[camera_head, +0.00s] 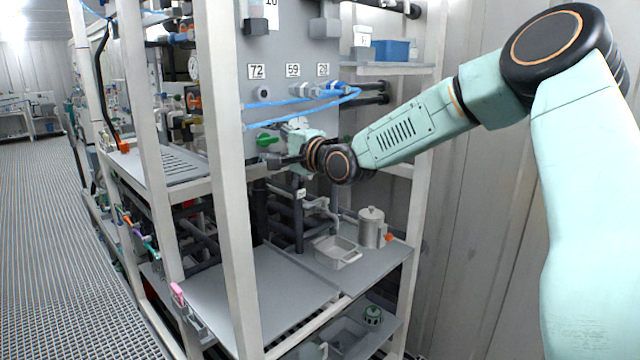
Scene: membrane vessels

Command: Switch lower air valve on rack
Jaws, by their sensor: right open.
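The rack (229,200) has pale uprights and a grey panel (245,85) with number labels 72, 59 and 28. A green valve handle (267,140) sticks out low on this panel, under the blue air hoses. I cannot tell for sure that it is the lower air valve. My right arm reaches in from the right. My right gripper (279,161) is open at the panel, just below and right of the green handle. It is small and dark here, and I cannot tell whether it touches the handle. My left gripper is out of view.
A grey shelf (250,290) lies below, with a white tray (337,252) and a metal canister (371,228). A blue box (390,49) stands on an upper shelf. The rack's front upright is left of my gripper. The grating floor (60,240) at left is clear.

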